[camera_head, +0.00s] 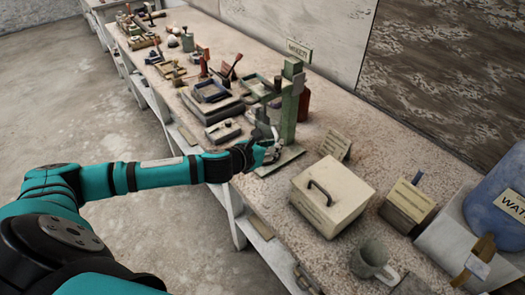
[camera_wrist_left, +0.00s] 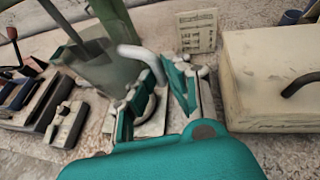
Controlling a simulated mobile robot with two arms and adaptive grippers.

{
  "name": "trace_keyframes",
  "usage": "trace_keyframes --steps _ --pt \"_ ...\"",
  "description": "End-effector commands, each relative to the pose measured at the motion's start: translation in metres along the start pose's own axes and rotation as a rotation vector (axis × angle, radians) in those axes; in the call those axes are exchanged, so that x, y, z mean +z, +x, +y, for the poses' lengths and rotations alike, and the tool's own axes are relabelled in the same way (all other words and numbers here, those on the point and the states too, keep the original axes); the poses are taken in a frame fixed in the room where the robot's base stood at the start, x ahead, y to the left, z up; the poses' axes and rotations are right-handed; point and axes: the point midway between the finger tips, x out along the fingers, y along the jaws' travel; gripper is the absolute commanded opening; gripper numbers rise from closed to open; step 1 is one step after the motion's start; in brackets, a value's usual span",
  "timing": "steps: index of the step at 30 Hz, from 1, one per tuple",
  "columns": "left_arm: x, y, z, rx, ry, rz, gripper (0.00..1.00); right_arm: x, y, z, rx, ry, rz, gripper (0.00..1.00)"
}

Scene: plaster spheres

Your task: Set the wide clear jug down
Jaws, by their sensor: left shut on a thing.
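The wide clear jug (camera_wrist_left: 105,72) is a greyish, see-through vessel with a pale curved handle, at the upper left of the left wrist view. My left gripper (camera_wrist_left: 155,100) is shut on its handle. In the head view my left gripper (camera_head: 268,152) is over the workbench, beside the green stand (camera_head: 289,105). There the jug is small and mostly lost against the gripper and stand. The stand's green column also shows behind the jug in the left wrist view (camera_wrist_left: 116,20). I cannot tell whether the jug's bottom touches anything. My right gripper is not in view.
A cream box with a dark handle (camera_head: 333,195) stands right of the gripper on the speckled bench (camera_head: 318,127). Tools and trays crowd the far end.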

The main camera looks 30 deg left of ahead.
Motion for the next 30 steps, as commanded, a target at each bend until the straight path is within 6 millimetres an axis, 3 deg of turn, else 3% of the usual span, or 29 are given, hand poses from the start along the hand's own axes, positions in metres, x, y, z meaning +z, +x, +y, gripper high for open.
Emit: trace_keyframes --steps 3,6,12,24,30 --pt "0.004 0.006 0.02 -0.017 -0.001 -0.006 0.0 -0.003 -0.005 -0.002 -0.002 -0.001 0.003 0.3" --pt "-0.008 0.013 0.025 -0.025 -0.006 -0.004 0.0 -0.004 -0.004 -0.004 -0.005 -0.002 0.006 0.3" --pt "-0.042 0.027 0.026 -0.025 -0.007 -0.004 0.0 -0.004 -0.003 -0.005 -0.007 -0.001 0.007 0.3" --pt "-0.085 0.045 0.027 -0.025 -0.006 -0.006 0.0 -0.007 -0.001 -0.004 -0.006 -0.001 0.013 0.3" --pt "-0.087 0.046 0.027 -0.026 -0.002 -0.008 0.0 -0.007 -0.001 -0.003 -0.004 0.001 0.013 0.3"
